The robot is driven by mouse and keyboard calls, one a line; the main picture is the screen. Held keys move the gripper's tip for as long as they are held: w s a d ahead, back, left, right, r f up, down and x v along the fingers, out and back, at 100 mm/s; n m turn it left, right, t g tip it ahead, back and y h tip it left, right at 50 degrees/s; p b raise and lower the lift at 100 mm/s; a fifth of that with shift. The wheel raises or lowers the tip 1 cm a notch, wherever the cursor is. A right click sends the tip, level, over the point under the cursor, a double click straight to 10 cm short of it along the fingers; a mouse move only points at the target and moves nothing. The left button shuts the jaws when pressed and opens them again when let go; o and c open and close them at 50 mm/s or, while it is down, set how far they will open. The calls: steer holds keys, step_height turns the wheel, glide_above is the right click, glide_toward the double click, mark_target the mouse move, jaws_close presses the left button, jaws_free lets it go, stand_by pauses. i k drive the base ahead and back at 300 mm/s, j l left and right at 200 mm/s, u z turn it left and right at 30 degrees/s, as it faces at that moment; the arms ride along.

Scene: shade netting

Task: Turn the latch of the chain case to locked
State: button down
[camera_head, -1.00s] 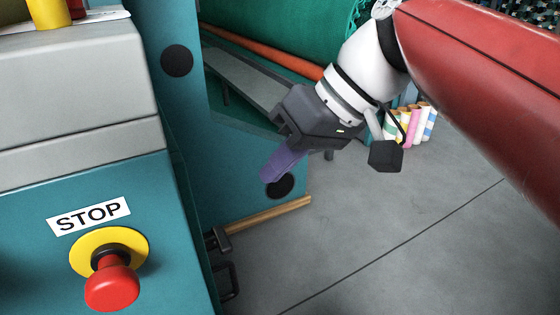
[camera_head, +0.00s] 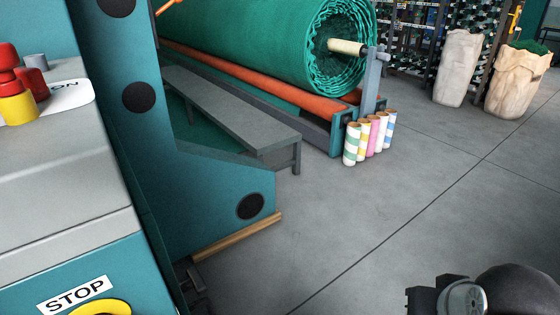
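No latch can be made out in this view. The teal side panel (camera_head: 205,185) with dark round spots stands at left, and I cannot tell whether it is the chain case. A dark part with a grey metal disc (camera_head: 463,299) shows at the bottom right edge and seems to be part of my arm. My gripper's fingers are not in the frame.
The grey-topped console (camera_head: 60,165) with a STOP label (camera_head: 75,294) is at the left. A green net roll (camera_head: 260,45), a bench (camera_head: 225,105) and coloured tubes (camera_head: 368,137) stand behind. Sacks (camera_head: 458,68) stand far right. The floor (camera_head: 400,215) is clear.

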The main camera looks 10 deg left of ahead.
mark_target(195, 281)
steer(key=i+l+u, duration=0.15)
steer(key=i+l, duration=0.45)
steer(key=u, duration=2.5)
steer(key=k+u, duration=0.15)
steer(key=k, duration=0.55)
steer(key=i+j, duration=0.15)
steer(key=j, duration=0.2)
steer(key=i+j, duration=0.1)
steer(key=j, duration=0.25)
